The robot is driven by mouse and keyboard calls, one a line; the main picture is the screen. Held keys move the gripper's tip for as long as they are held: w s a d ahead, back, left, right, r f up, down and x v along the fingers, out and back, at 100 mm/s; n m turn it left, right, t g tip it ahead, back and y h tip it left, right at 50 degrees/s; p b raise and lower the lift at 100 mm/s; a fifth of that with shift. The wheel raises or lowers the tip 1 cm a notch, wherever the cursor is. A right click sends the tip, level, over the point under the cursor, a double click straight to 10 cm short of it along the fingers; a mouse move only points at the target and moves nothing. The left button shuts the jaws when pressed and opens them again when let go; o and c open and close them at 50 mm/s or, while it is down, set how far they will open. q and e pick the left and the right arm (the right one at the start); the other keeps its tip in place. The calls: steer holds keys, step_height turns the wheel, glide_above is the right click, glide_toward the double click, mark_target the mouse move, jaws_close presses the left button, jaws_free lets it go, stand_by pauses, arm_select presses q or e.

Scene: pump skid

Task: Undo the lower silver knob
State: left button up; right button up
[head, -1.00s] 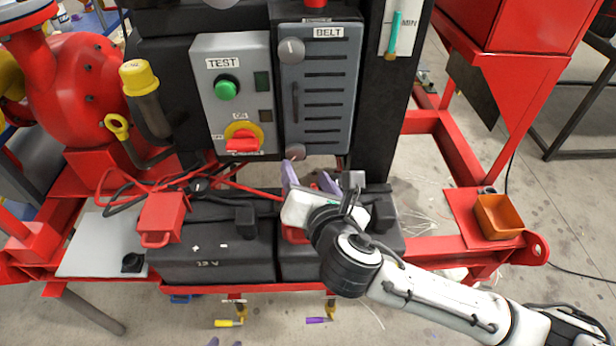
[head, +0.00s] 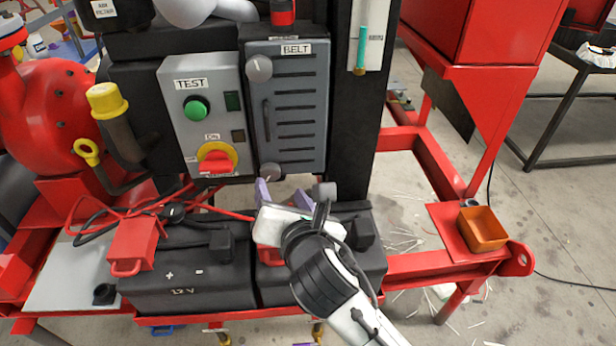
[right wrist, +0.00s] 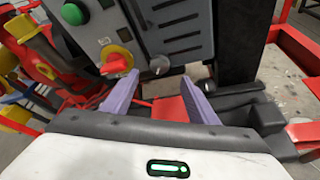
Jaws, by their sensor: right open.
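The lower silver knob (head: 270,172) sits at the bottom left corner of the grey BELT cover (head: 298,110). It also shows in the right wrist view (right wrist: 159,64), beyond and between the two purple fingers. The upper silver knob (head: 259,68) is at the cover's top left. My right gripper (head: 280,190) is open and empty just below the lower knob, its fingers pointing up towards the cover. In the right wrist view my right gripper (right wrist: 158,95) shows a wide gap between its fingers, apart from the knob. My left gripper is not in view.
The TEST box (head: 208,115) with a green button and a red-yellow switch stands left of the cover. Black batteries (head: 190,275) lie below my right gripper. An orange bin (head: 482,229) stands on the red frame at right. A black post (head: 354,130) rises right of the cover.

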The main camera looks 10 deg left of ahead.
mark_target(272, 173)
steer(key=shift+w+a+f, duration=0.15)
steer(key=shift+w+a, duration=0.1)
steer(key=shift+w, duration=0.1)
steer(key=b+x, duration=0.1)
steer(key=x, duration=0.8)
steer(key=shift+w, duration=0.1)
steer(key=c, duration=1.1)
